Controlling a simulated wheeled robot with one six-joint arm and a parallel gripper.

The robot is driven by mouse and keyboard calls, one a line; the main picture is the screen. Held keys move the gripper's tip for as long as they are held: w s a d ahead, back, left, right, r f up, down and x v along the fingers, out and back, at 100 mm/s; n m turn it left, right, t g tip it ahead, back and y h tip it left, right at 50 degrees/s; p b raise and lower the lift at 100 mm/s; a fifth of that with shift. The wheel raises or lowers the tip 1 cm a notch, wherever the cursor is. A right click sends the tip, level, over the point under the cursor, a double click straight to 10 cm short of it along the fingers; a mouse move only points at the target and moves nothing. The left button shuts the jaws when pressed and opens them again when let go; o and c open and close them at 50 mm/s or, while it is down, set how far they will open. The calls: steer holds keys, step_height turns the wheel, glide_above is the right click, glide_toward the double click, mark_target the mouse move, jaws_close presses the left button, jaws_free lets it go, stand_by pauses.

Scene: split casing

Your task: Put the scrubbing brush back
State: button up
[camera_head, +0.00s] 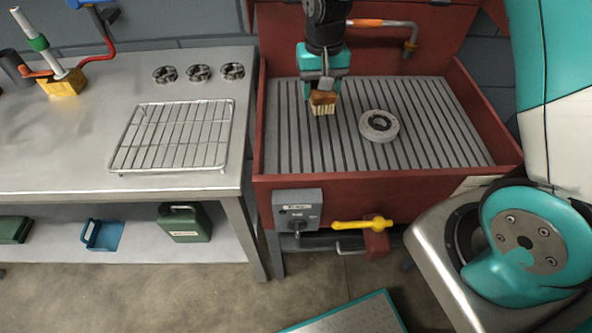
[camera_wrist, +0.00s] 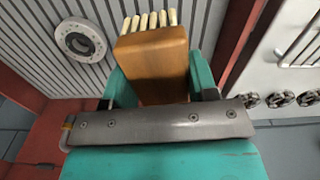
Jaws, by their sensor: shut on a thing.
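The scrubbing brush (camera_head: 322,102) has a brown wooden block and pale bristles. My gripper (camera_head: 321,90) is shut on it and holds it over the slatted grey bed of the red wash basin (camera_head: 285,180), bristles facing down in the head view. In the wrist view the brush (camera_wrist: 153,60) sits between the teal fingers of my gripper (camera_wrist: 155,80), with its bristle tufts at the far end. The gap between bristles and slats is hard to judge. A round grey ring-shaped part (camera_head: 379,126) lies on the slats to the right of the brush; it also shows in the wrist view (camera_wrist: 81,41).
A steel bench (camera_head: 60,150) on the left carries a wire rack (camera_head: 175,135), several round dark-centred fittings (camera_head: 198,73) and a yellow block (camera_head: 62,84). The basin has raised red walls, an orange-handled pipe (camera_head: 380,23) behind and a yellow lever (camera_head: 362,225) in front.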

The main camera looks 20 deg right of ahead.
step_height(320, 180, up, 3)
steer(key=m+b, duration=0.1)
steer(key=b, duration=0.4)
glide_above(300, 153)
step_height(300, 153, down, 19)
steer(key=shift+f, duration=0.15)
steer(key=o, duration=0.9)
steer(key=shift+f, duration=0.15)
step_height(300, 153, up, 12)
steer(key=s+a+r+n+y, duration=0.1)
steer(key=s+r+n, duration=0.2)
steer(key=s, duration=0.5)
steer(key=s+a+r+n+y, duration=0.1)
steer(key=s+a+r+n, duration=0.1)
steer(key=s+r, duration=0.3)
steer(key=s+a+r+n+y, duration=0.1)
steer(key=s+r+n, duration=0.4)
steer(key=s, duration=0.6)
steer(key=shift+s+a+y, duration=0.3)
steer(key=shift+s+y, duration=0.1)
steer(key=shift+y, duration=0.2)
